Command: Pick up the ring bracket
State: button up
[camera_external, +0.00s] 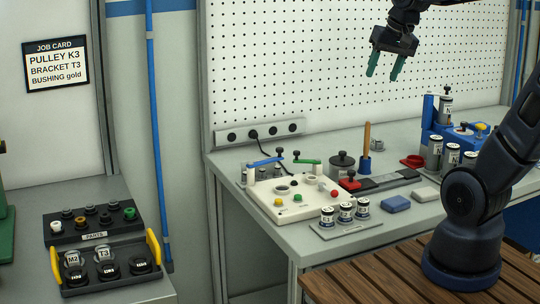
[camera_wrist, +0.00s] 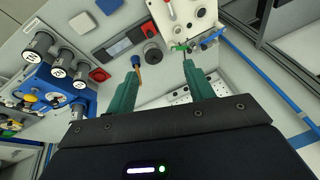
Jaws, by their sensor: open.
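A black tray (camera_external: 112,286) with yellow handles stands on the left bench. At its back are two grey ring-shaped pieces, one marked M2 (camera_external: 73,259) and one marked T3 (camera_external: 104,253); several dark round parts sit along its front. The T3 piece matches the bracket code on the job card (camera_external: 56,64), but I cannot tell for certain which piece is the ring bracket. My gripper (camera_external: 384,76) is open and empty, high above the right bench and far from this tray. Its green fingers also show apart in the wrist view (camera_wrist: 162,65).
A dark parts rack (camera_external: 92,226) stands behind the tray. The right bench holds a white control box (camera_external: 296,199), labelled cylinders (camera_external: 345,211), a blue fixture (camera_external: 440,120) and a wooden-handled tool (camera_external: 366,140). A blue vertical pipe (camera_external: 155,130) stands between the benches.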

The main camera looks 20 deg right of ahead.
jog(key=w+a+f+m+g+y, duration=0.1)
jog(key=w+a+m, duration=0.2)
jog(key=w+a, duration=0.75)
jog(key=w+a+f+m+g, duration=0.15)
jog(key=w+a+m, duration=0.4)
jog(key=a, duration=0.75)
jog(key=w+a+f+m+g, duration=0.1)
jog(key=w+a+f, duration=0.15)
jog(key=a, duration=0.75)
jog(key=w+a+f+m, duration=0.15)
jog(key=a+f, duration=0.25)
jog(key=a, duration=0.6)
jog(key=m+h, duration=0.2)
jog(key=m, duration=0.2)
send_over(103, 251)
jog(key=w, duration=0.2)
notch_tip(103, 251, down, 18)
notch_tip(103, 251, down, 10)
jog(key=shift+w+f, duration=0.1)
jog(key=shift+w, duration=0.05)
jog(key=c, duration=0.8)
jog(key=shift+c, duration=0.2)
